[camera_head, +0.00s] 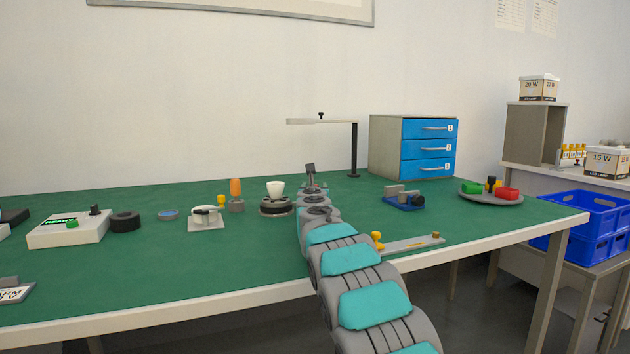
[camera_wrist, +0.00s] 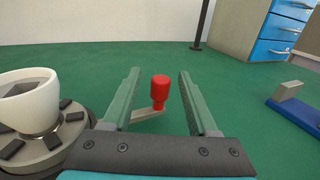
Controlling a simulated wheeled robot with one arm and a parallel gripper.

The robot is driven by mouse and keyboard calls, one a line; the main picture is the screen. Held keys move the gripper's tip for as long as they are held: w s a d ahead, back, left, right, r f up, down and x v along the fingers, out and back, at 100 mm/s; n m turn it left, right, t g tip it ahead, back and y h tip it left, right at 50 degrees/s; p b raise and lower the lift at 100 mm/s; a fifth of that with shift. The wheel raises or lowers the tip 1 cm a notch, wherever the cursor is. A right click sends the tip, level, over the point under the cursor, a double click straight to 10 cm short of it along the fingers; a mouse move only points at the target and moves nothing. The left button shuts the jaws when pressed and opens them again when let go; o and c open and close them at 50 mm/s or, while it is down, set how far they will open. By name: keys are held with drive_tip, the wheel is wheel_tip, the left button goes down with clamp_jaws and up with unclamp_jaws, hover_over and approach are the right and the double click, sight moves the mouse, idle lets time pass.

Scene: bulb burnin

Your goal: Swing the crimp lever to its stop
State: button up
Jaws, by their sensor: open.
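The crimp lever shows in the wrist view as a grey arm (camera_wrist: 148,114) with an upright red knob (camera_wrist: 160,92). The knob stands between the fingers of my gripper (camera_wrist: 158,72), with a gap on each side. My gripper is open and holds nothing. To the left is a round grey base with dark pads (camera_wrist: 70,132), carrying a white cup-shaped part (camera_wrist: 28,104). The lever's inner end is hidden behind my left finger. In the head view my gripper (camera_head: 311,172) is just right of this base (camera_head: 277,209); the knob is hidden there.
A blue clamp-like fixture (camera_head: 404,202) stands to the right on the green bench (camera_head: 250,262). A thin dark post (camera_head: 354,150) with an overhead bar and a blue drawer cabinet (camera_head: 428,148) stand behind. A grey strip (camera_head: 408,245) lies near the front edge.

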drive_tip(key=w+p, duration=0.2)
drive_tip(key=w, duration=0.1)
drive_tip(key=shift+w+d+r, duration=0.1)
drive_tip(key=shift+d+r, duration=0.05)
drive_tip(key=shift+w+d+f+p, duration=0.15)
drive_tip(key=shift+w+f+p, duration=0.05)
drive_tip(key=shift+w+p, duration=0.45)
drive_tip(key=shift+s, duration=0.1)
clamp_jaws()
idle(1.0)
